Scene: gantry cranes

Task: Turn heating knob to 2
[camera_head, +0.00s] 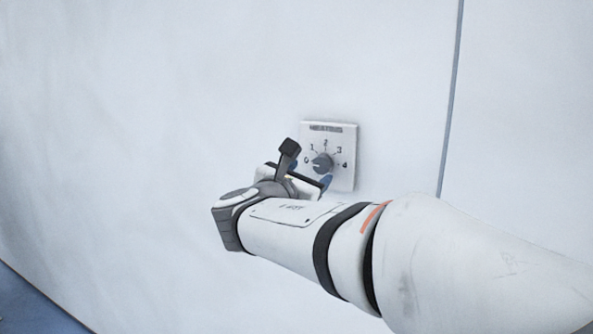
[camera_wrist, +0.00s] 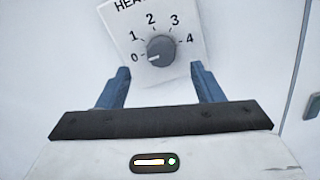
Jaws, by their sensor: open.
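The heating panel (camera_head: 343,178) is a white square plate on the wall, marked HEATING, with numbers 0 to 4 around a round grey knob (camera_head: 322,163). In the wrist view the panel (camera_wrist: 185,72) looks tilted, and the white pointer line on the knob (camera_wrist: 161,50) points at about 0. My gripper (camera_head: 311,174) is just in front of the panel, at its lower part. In the wrist view my gripper (camera_wrist: 158,76) is open, with one blue finger to the lower left and one to the lower right of the knob. Nothing is between the fingers.
The wall (camera_head: 150,110) around the panel is plain and clear. A vertical grey seam (camera_head: 451,95) runs down the wall right of the panel. A blue floor strip (camera_head: 35,305) shows at lower left. A small grey fitting (camera_wrist: 312,106) shows at the right edge of the wrist view.

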